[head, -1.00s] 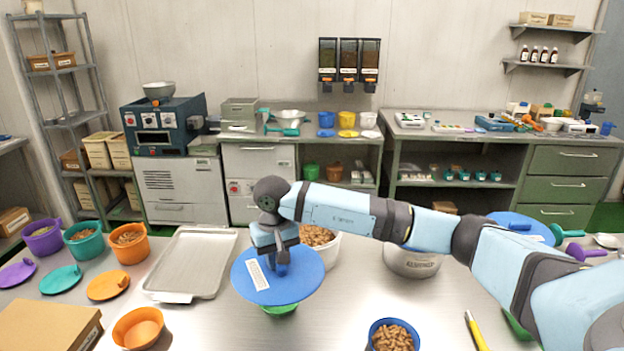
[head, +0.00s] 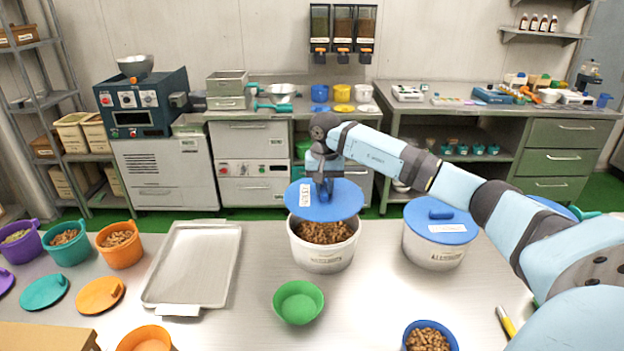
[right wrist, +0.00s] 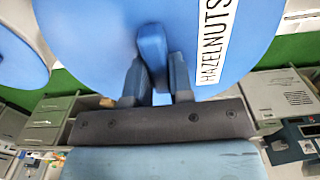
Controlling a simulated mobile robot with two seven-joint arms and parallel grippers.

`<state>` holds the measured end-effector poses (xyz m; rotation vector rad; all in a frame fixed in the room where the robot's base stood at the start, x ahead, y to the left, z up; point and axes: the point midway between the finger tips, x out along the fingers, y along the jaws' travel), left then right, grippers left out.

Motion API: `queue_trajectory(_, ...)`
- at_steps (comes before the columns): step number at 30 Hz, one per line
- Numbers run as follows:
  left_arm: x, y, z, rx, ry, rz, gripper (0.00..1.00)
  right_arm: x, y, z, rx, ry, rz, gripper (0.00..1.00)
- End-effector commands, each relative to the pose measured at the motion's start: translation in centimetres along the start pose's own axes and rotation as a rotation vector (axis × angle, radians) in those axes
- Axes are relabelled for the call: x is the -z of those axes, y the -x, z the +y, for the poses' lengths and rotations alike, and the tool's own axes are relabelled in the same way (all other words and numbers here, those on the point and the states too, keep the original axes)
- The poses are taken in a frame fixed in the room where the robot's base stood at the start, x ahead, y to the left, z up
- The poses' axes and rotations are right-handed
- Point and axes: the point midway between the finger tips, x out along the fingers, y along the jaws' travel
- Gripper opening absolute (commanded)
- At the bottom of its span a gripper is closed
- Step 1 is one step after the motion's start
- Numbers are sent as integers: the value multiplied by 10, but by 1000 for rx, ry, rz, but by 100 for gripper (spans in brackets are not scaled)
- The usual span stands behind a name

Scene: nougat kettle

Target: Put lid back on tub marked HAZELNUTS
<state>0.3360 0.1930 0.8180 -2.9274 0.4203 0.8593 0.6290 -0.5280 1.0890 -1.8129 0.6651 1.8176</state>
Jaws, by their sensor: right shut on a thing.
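My right gripper (head: 325,190) is shut on the handle of a round blue lid (head: 345,205). In the right wrist view the fingers (right wrist: 155,75) pinch the blue handle, and the lid's white label (right wrist: 212,45) reads HAZELNUTS. In the head view the held lid is above the white tub of brown nuts (head: 323,257), over its back part. The nuts show below the lid's front edge, so the tub is open at the front. The tub's front label is too blurred to read surely. My left gripper is out of view.
A second white tub (head: 432,255) with a blue lid (head: 441,220) stands to the right. A green bowl (head: 298,303) stands in front, a metal tray (head: 195,265) lies left, and a blue cup of nuts (head: 428,340) is at the front edge. Bare table lies between them.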

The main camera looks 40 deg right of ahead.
Motion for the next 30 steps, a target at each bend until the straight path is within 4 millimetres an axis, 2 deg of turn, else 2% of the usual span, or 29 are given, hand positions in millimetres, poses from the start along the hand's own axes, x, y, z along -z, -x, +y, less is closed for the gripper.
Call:
queue_trajectory(8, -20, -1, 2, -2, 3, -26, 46, 0, -11, 0, 0, 0, -1, 0)
queue_trajectory(15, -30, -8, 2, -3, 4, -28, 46, -1, -33, 0, -1, 1, -2, 0)
queue_trajectory(24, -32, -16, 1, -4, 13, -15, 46, 0, -61, 0, 0, 1, 0, 0)
queue_trajectory(30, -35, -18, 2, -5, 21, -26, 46, 0, -68, 0, -1, 0, 1, 0)
